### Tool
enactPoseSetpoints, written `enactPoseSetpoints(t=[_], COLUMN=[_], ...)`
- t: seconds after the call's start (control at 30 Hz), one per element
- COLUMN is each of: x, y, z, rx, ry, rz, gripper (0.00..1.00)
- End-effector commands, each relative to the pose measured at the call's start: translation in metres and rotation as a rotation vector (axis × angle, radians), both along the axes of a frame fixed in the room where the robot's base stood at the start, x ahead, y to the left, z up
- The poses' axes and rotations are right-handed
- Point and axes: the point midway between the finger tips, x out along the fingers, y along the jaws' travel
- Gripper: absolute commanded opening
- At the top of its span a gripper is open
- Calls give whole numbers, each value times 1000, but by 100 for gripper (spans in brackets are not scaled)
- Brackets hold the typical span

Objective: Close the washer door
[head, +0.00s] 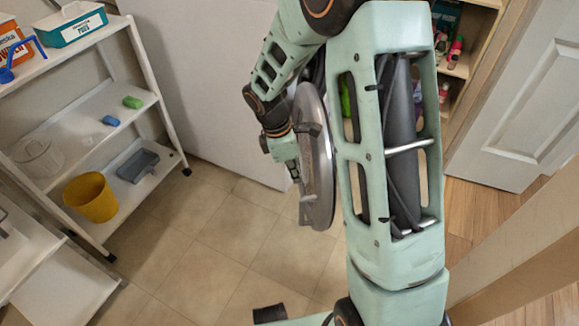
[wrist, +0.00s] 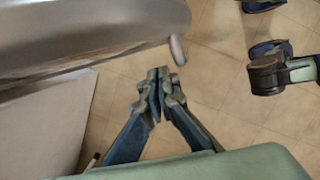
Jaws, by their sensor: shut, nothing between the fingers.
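The washer door (head: 315,165) is a round grey metal disc. It stands open, jutting out from the white washer (head: 205,75) and seen nearly edge-on in the head view. In the wrist view the door (wrist: 80,35) fills the upper left, with its small handle (wrist: 178,50) at its right end; the white washer side (wrist: 42,125) shows below it. My gripper (head: 294,178) is beside the door's left face, low down. Its fingers (wrist: 158,78) are closed together and empty, near the handle; I cannot tell whether they touch the door. My arm hides the washer's opening.
A white shelf cart (head: 112,185) stands at the left with a yellow bucket (head: 91,197) and a grey dustpan (head: 138,166). A white room door (head: 520,120) is at the right. The tiled floor (head: 215,225) between cart and washer door is clear.

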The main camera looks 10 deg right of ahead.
Motion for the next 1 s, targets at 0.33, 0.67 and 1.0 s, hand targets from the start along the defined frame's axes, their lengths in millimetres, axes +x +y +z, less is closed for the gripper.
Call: enactPoseSetpoints(t=[0.33, 0.67, 1.0], x=[0, 0, -5], y=[-33, -33, -74], z=[3, 4, 8], rx=[-1, -1, -2], ry=[-5, -5, -1], rz=[-5, -3, 74], gripper=[0, 0, 0])
